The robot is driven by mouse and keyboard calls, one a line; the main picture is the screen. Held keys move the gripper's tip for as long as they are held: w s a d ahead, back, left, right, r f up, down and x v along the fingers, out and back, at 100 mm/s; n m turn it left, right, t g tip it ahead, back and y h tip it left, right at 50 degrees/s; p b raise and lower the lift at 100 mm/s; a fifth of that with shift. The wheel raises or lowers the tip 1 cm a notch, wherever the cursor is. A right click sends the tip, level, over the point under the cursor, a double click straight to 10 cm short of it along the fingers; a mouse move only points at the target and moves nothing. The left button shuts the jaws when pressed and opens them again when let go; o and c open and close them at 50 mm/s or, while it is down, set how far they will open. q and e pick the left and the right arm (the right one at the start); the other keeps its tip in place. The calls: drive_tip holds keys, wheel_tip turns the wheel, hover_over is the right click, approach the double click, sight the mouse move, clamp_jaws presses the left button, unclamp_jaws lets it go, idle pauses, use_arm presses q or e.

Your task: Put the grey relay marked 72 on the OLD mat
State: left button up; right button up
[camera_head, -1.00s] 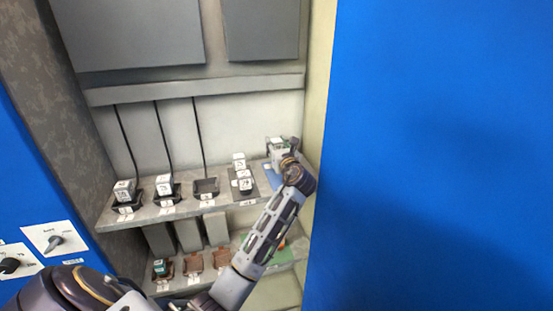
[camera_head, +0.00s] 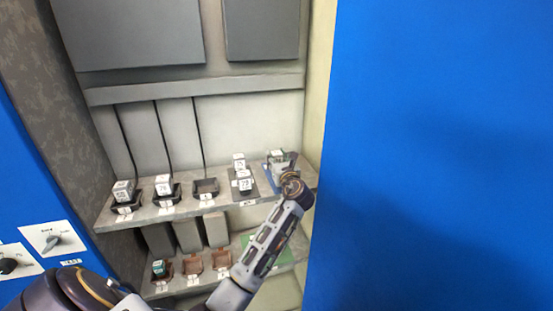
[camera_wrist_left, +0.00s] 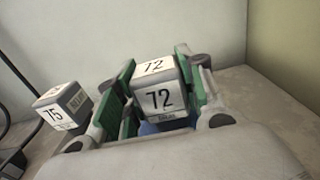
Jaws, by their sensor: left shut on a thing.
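The grey relay marked 72 (camera_wrist_left: 160,98) sits between the green pads of my left gripper (camera_wrist_left: 154,92) in the left wrist view. The gripper is shut on it, and its white top and front labels face the camera. In the head view my left gripper (camera_head: 279,160) is at the right end of the upper shelf, over a blue mat (camera_head: 267,182). Blue also shows below the relay in the wrist view; whether the relay touches the mat I cannot tell. No OLD lettering is readable. My right gripper is not in view.
Beside the blue mat, relays (camera_head: 244,182) stand on a dark mat; one marked 75 (camera_wrist_left: 62,107) shows left of my gripper. Further left are two filled sockets and an empty socket (camera_head: 206,188). A wall closes the right side. A lower shelf holds brown sockets (camera_head: 193,263).

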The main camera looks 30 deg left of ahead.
use_arm(q)
drive_tip(key=o, duration=1.1)
drive_tip(key=shift+v, duration=6)
